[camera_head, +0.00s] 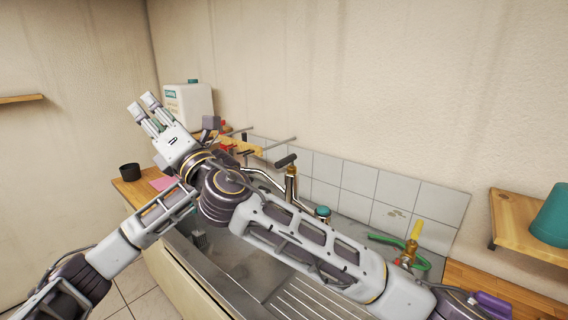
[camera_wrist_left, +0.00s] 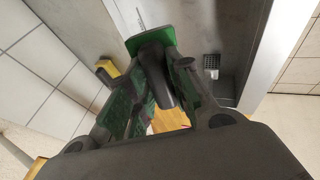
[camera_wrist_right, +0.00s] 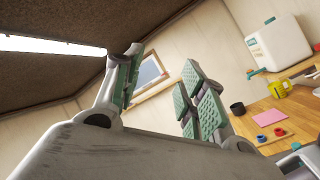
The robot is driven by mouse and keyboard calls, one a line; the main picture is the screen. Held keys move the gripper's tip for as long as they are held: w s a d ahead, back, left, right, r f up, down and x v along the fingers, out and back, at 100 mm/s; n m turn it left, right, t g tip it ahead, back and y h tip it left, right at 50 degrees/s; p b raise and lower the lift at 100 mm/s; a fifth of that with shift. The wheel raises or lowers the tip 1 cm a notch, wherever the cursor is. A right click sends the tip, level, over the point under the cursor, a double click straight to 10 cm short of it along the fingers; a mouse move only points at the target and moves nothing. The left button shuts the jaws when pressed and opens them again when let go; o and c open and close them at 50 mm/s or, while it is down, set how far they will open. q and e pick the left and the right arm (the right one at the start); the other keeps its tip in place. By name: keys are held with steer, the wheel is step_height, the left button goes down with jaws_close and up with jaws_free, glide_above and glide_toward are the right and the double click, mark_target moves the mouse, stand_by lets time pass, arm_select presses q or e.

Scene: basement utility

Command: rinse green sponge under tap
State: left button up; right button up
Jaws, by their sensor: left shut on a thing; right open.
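A green sponge (camera_wrist_left: 150,40) shows beyond the fingers of my left gripper (camera_wrist_left: 158,80) in the left wrist view. That gripper is shut on it. A dark rounded part stands in front of the sponge between the fingers; I cannot tell what it is. In the head view, my right arm hides the left gripper and the sponge. The tap (camera_head: 291,184) has a brass body and black lever, and stands behind my right arm; its outlet is not clear. My right gripper (camera_head: 142,102) is open and empty, raised at the left; it shows in the right wrist view (camera_wrist_right: 160,75).
The steel sink (camera_head: 190,258) lies below my arms. A yellow-handled valve (camera_head: 416,230) with a green hose and a shelf (camera_head: 515,222) are at right.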

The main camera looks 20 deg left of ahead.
steer(key=w+d+f+m+t+h, duration=0.3)
steer(key=w+m+t+h, duration=0.2)
steer(key=w+m+t, duration=0.1)
steer(key=m+t+h, duration=0.1)
steer(key=m+h, duration=0.8)
steer(key=h, duration=0.8)
glide_toward(281, 164)
steer(key=shift+w, duration=0.4)
steer(key=shift+w+f, duration=0.1)
steer(key=shift+w, duration=0.05)
steer(key=shift+x, duration=5.9)
steer(key=shift+c, duration=0.3)
jaws_close()
